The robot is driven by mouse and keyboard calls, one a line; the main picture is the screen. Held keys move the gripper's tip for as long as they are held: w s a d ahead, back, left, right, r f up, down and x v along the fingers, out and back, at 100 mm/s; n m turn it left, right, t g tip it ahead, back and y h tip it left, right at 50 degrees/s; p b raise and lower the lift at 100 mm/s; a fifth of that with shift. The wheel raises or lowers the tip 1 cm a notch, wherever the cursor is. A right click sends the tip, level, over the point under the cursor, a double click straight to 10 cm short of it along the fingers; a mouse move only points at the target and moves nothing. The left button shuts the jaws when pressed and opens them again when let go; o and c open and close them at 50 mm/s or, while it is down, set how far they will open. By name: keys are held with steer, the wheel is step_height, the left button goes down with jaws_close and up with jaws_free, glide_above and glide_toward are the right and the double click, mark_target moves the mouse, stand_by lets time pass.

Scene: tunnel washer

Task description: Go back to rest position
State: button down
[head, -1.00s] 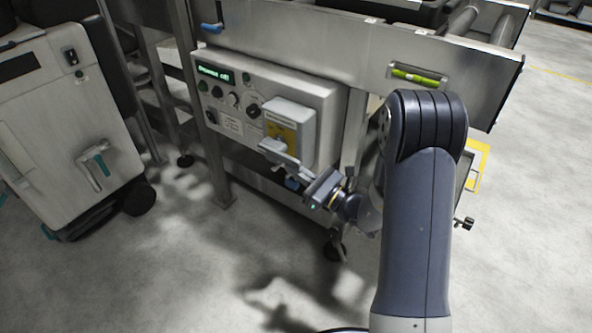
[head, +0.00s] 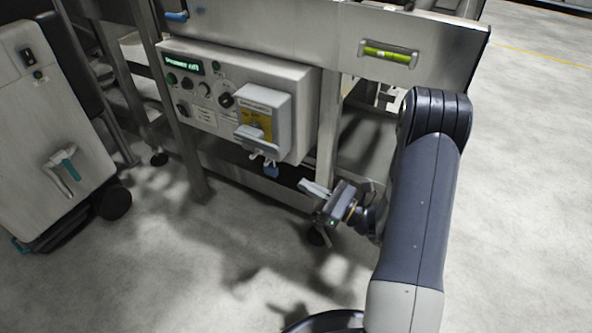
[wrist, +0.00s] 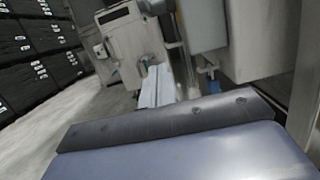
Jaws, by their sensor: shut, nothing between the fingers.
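My gripper (head: 308,187) is shut and empty in the head view. It hangs in free air below and to the right of the grey switch box with a yellow label (head: 262,120) on the control panel (head: 208,92). My gripper's fingers also show in the wrist view (wrist: 157,86), pointing away from the camera, with nothing between them. My arm is bent, with its elbow at the right of the head view.
A steel frame leg (head: 327,135) stands just behind my gripper. A blue padlock (head: 271,170) hangs below the switch box. A white wheeled machine (head: 55,140) stands at the left. Grey floor is clear in front and at right.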

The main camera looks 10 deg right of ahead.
stand_by(0.4)
steer(key=w+a+r, duration=0.4)
steer(key=a, duration=0.1)
steer(key=w+a+r, duration=0.2)
steer(key=shift+a+p, duration=0.3)
steer(key=shift+p, duration=0.1)
steer(key=shift+s, duration=0.1)
stand_by(0.3)
